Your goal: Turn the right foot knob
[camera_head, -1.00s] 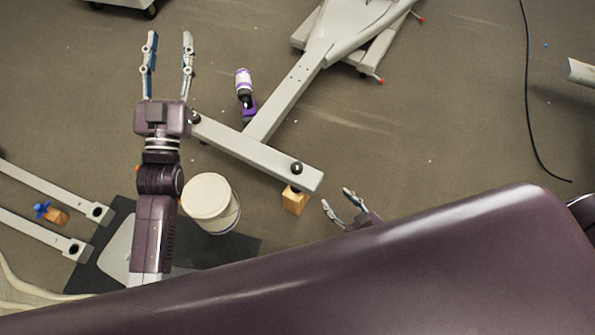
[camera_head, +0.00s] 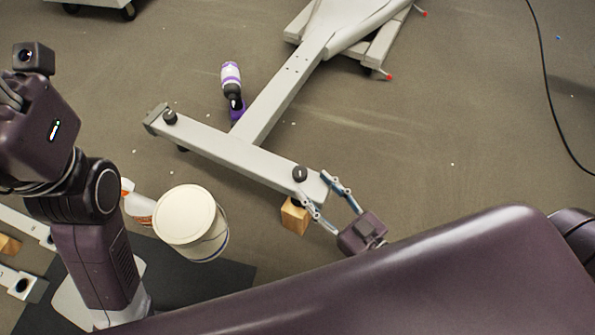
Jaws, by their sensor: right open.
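The right foot knob (camera_head: 300,174) is a small black round knob on top of the right end of the grey crossbar (camera_head: 235,152). My right gripper (camera_head: 311,187) is open, with its two fingers at the crossbar's right end, just beside the knob. I cannot tell whether a finger touches the bar. The left foot knob (camera_head: 169,117) sits at the bar's other end. My left arm rises at the left side of the view; its gripper fingers do not show.
A wooden block (camera_head: 294,216) stands under the bar's right end. A white bucket (camera_head: 190,215) stands on a dark mat (camera_head: 235,280) below the bar. The floor at right is mostly clear, with a black cable (camera_head: 545,70).

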